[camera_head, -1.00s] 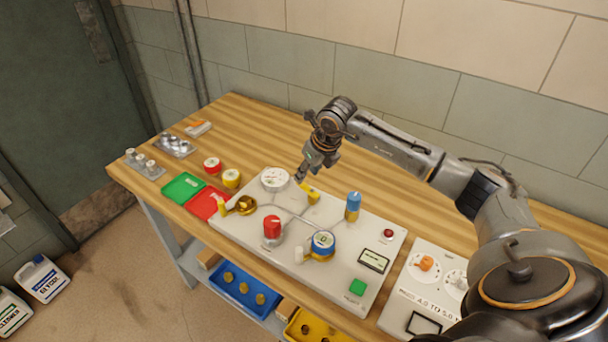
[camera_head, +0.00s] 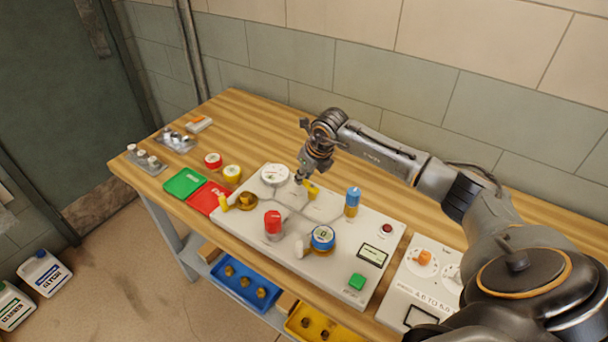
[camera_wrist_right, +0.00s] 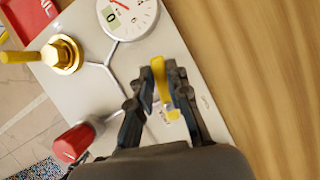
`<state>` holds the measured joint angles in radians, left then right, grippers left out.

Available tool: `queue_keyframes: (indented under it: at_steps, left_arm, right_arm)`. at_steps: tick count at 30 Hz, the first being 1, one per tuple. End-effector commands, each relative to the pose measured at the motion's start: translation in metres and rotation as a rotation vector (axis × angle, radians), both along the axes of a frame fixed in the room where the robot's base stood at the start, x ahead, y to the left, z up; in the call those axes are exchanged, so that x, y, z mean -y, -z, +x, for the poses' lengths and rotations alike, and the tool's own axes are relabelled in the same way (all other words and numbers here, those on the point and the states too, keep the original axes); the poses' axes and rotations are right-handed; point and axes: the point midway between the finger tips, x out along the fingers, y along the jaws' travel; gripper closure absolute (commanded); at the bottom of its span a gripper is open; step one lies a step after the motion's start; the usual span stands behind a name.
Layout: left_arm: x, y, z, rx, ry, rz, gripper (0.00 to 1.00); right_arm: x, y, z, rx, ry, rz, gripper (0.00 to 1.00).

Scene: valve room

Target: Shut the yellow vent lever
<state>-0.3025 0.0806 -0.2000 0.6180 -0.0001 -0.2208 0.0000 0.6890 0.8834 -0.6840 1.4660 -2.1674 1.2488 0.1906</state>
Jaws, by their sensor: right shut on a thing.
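The yellow vent lever (camera_head: 313,190) is a small upright yellow piece on the pale panel (camera_head: 335,222), behind the red-capped valve. In the right wrist view the yellow lever (camera_wrist_right: 161,80) stands between my two dark fingers. My right gripper (camera_head: 301,184) reaches down to it from behind. In the wrist view the right gripper (camera_wrist_right: 163,76) is shut on the lever, with a finger on each side. The lever's base is partly hidden by the fingers, and a small label beside it is not readable. My left gripper is not in view.
The bench behind the panel is clear.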

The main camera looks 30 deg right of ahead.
Motion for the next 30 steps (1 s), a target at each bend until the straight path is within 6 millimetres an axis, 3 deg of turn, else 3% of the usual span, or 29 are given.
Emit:
queue_keyframes:
  at_steps: [9,21,22,25,30]
  left_arm:
    - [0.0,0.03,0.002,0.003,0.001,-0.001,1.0]
    - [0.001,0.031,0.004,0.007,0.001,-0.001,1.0]
    - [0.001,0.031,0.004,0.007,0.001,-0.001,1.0]
    - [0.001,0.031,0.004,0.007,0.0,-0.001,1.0]
    - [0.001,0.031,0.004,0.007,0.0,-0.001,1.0]
  right_arm:
    - [-0.006,0.004,-0.001,0.0,-0.206,-0.002,1.0]
    - [-0.009,0.0,-0.002,0.0,-0.269,0.0,1.0]
    - [-0.009,0.0,-0.002,0.0,-0.268,-0.001,0.81]
    - [-0.009,0.0,-0.002,0.0,-0.267,0.0,0.61]
    - [-0.009,0.0,-0.002,0.0,-0.266,0.0,0.6]
